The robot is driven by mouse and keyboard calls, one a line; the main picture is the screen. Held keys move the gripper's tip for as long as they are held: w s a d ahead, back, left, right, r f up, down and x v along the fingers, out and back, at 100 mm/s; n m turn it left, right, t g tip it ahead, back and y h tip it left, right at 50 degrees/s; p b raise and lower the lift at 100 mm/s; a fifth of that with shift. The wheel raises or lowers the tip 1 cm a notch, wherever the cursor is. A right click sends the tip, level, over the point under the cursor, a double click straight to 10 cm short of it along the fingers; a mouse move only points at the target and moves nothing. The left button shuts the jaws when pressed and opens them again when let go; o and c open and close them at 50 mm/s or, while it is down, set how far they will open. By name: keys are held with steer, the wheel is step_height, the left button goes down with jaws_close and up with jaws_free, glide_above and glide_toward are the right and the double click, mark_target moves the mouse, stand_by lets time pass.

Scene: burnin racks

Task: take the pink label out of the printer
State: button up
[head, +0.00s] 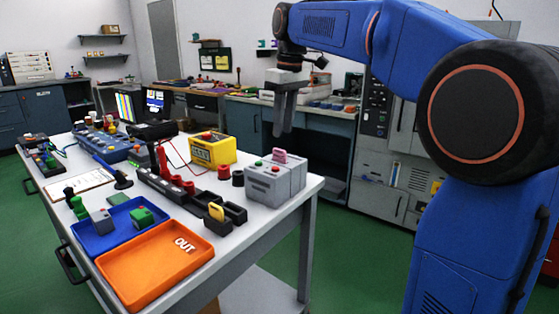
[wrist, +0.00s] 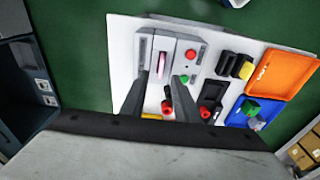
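The printer (head: 272,186) is a grey box with green and red buttons at the near right corner of the white table. The pink label (head: 280,155) sticks up from its top. In the wrist view, the printer (wrist: 189,45) is seen from above, with the pink label (wrist: 161,62) upright in a slot. My gripper (head: 283,128) points down above the printer, apart from the label. In the wrist view its two fingers (wrist: 160,80) stand apart, with nothing held between them. The label appears in line with the gap between the fingers.
An orange OUT tray (head: 150,270) and a blue tray (head: 92,238) with green and grey parts lie at the near left. A black holder with a yellow piece (head: 217,211) is beside the printer. A yellow meter (head: 212,150) stands behind. Free air surrounds my gripper.

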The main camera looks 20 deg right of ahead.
mark_target(279, 159)
steer(key=shift+w+a+f, duration=0.1)
steer(key=shift+f, duration=0.9)
steer(key=shift+w+a+f, duration=0.1)
steer(key=shift+a+f, duration=0.05)
steer(key=shift+f, duration=0.9)
steer(key=shift+w+a+f, duration=0.1)
steer(key=shift+f, duration=0.9)
steer(key=shift+c, duration=0.3)
jaws_close()
